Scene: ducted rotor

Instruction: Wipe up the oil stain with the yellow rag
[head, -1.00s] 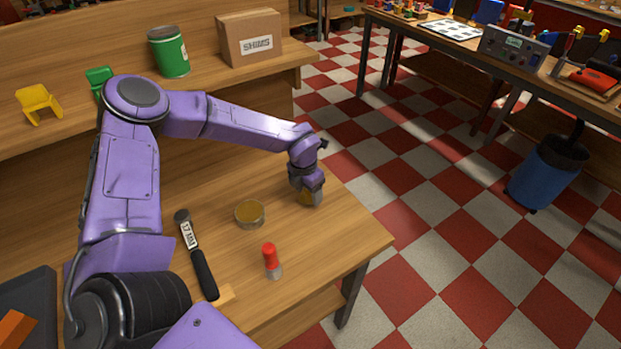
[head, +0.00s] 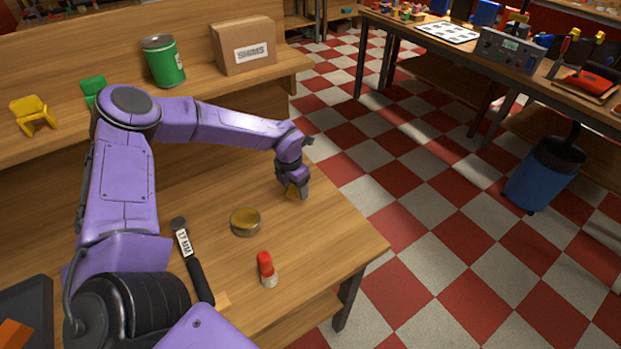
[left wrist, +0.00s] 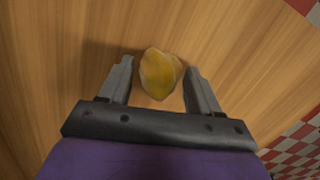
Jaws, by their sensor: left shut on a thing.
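My left gripper (head: 292,191) is over the far right part of the wooden bench top (head: 330,235), pointing down. It is shut on the yellow rag (left wrist: 158,73), a crumpled yellow-brown bundle between the two fingers in the left wrist view. In the head view only a small bit of the rag shows under the fingertips. I cannot tell whether the rag touches the wood. I see no oil stain on the bare wood in either view; the gripper and rag may hide it. My right gripper is not in view.
On the bench are a round tin (head: 245,222), a red-capped bottle (head: 267,268) and a black-handled tool (head: 194,262) marked 17 MM. A shelf behind holds a green can (head: 163,60) and a SHIMS box (head: 244,46). The bench's right edge drops to the checkered floor.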

